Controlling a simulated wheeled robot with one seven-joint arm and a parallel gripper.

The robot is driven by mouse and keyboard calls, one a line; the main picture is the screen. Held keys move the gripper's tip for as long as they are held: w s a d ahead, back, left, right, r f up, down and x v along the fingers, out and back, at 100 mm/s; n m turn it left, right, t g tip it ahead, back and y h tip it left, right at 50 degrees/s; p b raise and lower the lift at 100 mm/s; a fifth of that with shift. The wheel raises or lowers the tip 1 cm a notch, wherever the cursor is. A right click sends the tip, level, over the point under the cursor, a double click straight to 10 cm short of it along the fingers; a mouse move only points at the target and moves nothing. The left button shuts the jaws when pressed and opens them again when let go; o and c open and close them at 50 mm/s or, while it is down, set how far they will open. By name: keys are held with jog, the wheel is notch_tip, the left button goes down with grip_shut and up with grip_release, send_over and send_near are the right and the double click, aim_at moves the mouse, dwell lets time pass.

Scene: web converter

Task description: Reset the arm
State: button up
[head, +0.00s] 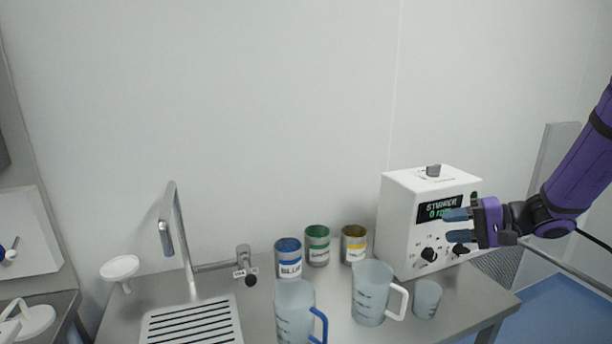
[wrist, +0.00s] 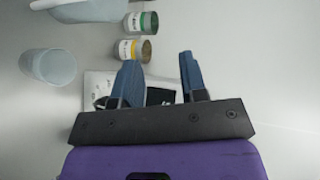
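My purple arm (head: 575,165) reaches in from the right in the head view. My gripper (head: 446,226) is in front of the white stirrer box (head: 403,206), its fingers pointing left across the display and knobs. I cannot tell whether it touches the box. In the wrist view, the two blue fingers of my gripper (wrist: 158,78) are apart with nothing between them. Part of the stirrer box (wrist: 98,84) shows behind the fingers there.
A blue-handled jug (head: 293,308), a white-handled jug (head: 370,292) and a small cup (head: 427,299) stand along the counter front. Blue (head: 288,258), green (head: 317,246) and yellow (head: 354,244) cans stand behind. A tap (head: 183,240) and drain grid (head: 190,325) are left.

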jog(key=s+a+r+n+g+h, duration=0.2)
jog(key=s+a+r+h, duration=0.15)
jog(key=s, duration=0.45)
jog(key=s+a+r+n+g+h, duration=0.2)
jog(key=s+a+r, duration=0.1)
jog(key=s+r, duration=0.3)
jog(key=s+d+r+t+h, duration=0.2)
jog(key=s+h, duration=0.2)
jog(key=s, duration=0.2)
jog(key=s+d+r+t+h, duration=0.2)
jog(key=s+h, duration=0.1)
jog(key=s, duration=0.4)
jog(key=shift+d+n+h, duration=0.3)
jog(key=shift+d+h, duration=0.05)
jog(key=shift+d, duration=0.05)
jog(key=shift+o, duration=0.4)
